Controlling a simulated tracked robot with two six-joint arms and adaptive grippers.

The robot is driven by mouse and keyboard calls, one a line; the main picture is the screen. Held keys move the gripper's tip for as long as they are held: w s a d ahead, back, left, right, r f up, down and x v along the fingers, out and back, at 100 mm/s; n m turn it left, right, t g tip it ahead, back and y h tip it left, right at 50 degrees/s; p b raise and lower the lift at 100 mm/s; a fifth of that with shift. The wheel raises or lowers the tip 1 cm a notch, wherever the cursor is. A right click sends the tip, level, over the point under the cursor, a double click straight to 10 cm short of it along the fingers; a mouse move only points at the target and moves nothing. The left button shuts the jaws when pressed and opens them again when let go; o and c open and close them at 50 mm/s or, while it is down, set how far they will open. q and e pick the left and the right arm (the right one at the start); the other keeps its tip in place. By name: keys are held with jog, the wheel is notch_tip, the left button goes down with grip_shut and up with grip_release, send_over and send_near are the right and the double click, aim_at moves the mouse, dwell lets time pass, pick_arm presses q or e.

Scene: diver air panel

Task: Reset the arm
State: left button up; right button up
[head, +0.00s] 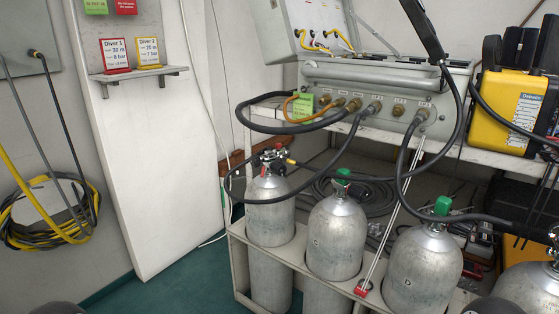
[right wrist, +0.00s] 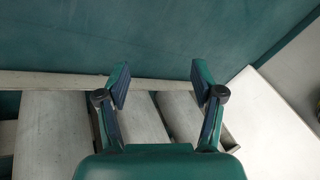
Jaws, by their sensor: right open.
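My right gripper (right wrist: 161,82) shows in the right wrist view. Its two green and dark fingers are spread wide apart and nothing is between them. Beyond the fingers are a pale rail (right wrist: 60,80) and pale slab-like surfaces, with green floor (right wrist: 150,35) behind them. I cannot tell whether the fingers touch any of these. In the head view neither gripper can be made out; only dark rounded shapes show at the bottom edge. My left gripper is not in view.
Several grey cylinders (head: 336,240) stand in a pale rack (head: 291,255). Above them are a grey air panel (head: 380,92) with black hoses and a yellow case (head: 510,112). A coiled hose (head: 45,215) hangs at left. Green floor (head: 180,292) is clear at lower left.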

jog(key=s+d+f+m+g, duration=0.1)
jog(key=s+d+g, duration=0.15)
jog(key=s, duration=0.95)
pick_arm(q)
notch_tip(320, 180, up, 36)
jog(key=p, duration=3.6)
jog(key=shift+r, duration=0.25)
pick_arm(e)
notch_tip(320, 180, up, 36)
jog(key=a, duration=0.1)
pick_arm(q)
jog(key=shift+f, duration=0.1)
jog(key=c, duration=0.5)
pick_arm(e)
jog(key=shift+w, duration=0.1)
jog(key=c, duration=0.5)
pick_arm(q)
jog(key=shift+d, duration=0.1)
pick_arm(e)
jog(key=shift+d, duration=0.1)
